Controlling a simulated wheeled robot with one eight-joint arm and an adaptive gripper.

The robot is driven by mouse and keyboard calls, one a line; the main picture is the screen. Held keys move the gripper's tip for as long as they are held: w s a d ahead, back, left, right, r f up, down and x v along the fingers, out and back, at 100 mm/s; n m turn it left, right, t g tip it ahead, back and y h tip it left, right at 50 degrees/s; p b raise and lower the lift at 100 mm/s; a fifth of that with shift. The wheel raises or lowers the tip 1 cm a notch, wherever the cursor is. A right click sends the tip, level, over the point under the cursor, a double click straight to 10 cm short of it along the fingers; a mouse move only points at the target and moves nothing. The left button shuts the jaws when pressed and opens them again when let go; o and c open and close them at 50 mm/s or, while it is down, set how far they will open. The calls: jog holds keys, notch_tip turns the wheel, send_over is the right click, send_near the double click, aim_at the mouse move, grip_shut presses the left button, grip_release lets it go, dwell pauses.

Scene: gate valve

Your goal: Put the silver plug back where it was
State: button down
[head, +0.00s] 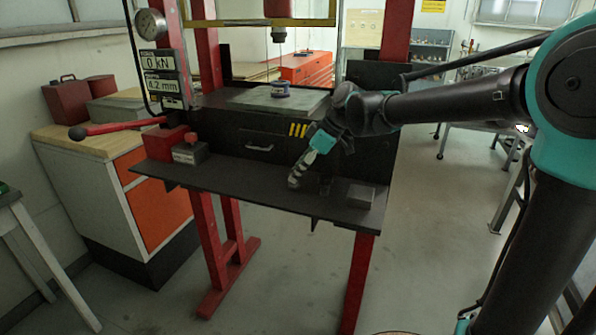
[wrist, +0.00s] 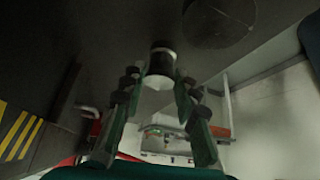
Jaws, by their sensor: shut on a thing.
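My gripper (head: 297,176) reaches down over the front of the dark press shelf, right of its middle. In the wrist view its two fingers (wrist: 163,85) are shut on a small cylinder, the silver plug (wrist: 157,82). The plug has a pale, silvery body and a dark end that points away from my palm. In the head view I cannot make out the plug clearly at the fingertips. A dark round shape (wrist: 220,20) shows on the dark surface beyond the plug; I cannot tell whether it is a hole or a disc.
The dark shelf (head: 240,182) carries a grey block (head: 361,196) on the right and a small block (head: 190,152) on the left. A drawer (head: 258,147) and yellow stripes (head: 298,130) are behind.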

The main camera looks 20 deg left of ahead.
jog(key=c, duration=1.2)
grip_release()
jog(key=shift+o, duration=0.2)
jog(key=v, duration=1.2)
jog(key=shift+r, duration=0.1)
